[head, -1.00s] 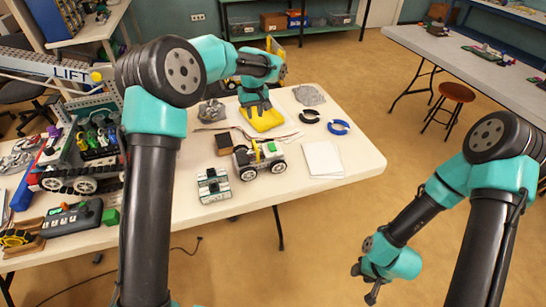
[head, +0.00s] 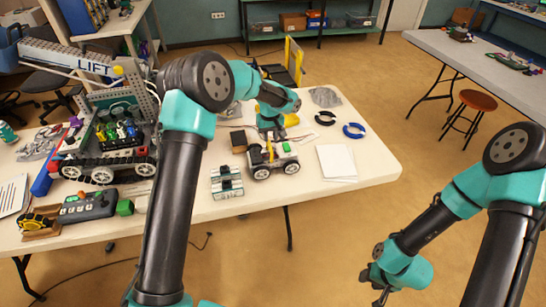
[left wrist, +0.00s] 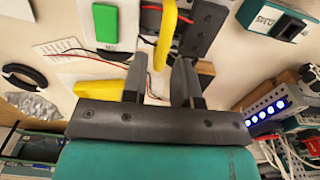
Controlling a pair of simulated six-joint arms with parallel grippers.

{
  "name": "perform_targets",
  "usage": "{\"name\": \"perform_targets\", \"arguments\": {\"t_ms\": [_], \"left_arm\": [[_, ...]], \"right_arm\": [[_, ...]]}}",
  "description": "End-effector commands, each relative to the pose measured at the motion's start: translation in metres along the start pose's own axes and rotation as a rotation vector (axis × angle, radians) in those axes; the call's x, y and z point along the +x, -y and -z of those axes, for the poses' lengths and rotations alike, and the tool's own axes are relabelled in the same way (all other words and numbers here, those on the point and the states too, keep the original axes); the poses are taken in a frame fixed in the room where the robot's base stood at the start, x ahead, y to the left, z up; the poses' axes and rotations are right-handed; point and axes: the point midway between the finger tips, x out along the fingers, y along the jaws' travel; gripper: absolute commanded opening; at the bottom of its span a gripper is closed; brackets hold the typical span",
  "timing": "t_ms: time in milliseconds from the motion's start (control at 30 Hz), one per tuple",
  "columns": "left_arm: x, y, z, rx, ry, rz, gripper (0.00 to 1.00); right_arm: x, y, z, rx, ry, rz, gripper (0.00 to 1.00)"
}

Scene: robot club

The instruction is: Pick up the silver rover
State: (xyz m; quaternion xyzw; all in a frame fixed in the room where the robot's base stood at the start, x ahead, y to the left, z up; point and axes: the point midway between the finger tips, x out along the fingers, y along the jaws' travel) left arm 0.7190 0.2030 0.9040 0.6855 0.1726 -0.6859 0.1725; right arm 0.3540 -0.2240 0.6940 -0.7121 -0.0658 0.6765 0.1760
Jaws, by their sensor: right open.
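The silver rover (head: 284,166) stands on the white table, with dark wheels, a green block on top and an upright yellow post. My left gripper (head: 270,137) hangs over the rover, fingers pointing down near the post. In the left wrist view the fingers (left wrist: 160,72) are apart, and the yellow post (left wrist: 166,30) shows just beyond the gap between them. The green block (left wrist: 105,22) on the rover's deck is beside it. I cannot tell whether the fingers touch the post. My right gripper (head: 381,291) is open and empty, off the table's front right.
A large tracked robot (head: 110,150) stands at the left. A small silver and teal module (head: 227,182) is left of the rover. White sheets (head: 336,162), blue (head: 353,130) and black (head: 325,118) rings lie right. A controller (head: 87,208) is front left.

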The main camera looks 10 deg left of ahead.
Motion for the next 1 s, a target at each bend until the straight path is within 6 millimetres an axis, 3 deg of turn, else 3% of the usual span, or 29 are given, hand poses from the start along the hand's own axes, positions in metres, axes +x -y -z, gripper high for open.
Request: {"name": "perform_targets", "arguments": {"t_ms": [133,567,833,1000], "left_arm": [[0.012,0.000,0.000,0.000,0.000,0.000,0.27],[0.018,0.001,0.000,0.000,0.001,0.001,0.27],[0.053,0.004,0.000,0.000,0.002,0.001,0.27],[0.065,0.003,0.000,0.001,0.000,-0.001,0.27]], "right_arm": [[0.000,0.000,0.000,0.000,0.000,0.000,0.43],[0.000,0.000,0.000,0.000,0.000,0.000,0.43],[0.000,0.000,0.000,0.000,0.000,0.000,0.43],[0.000,0.000,0.000,0.000,0.000,0.000,0.43]]}}
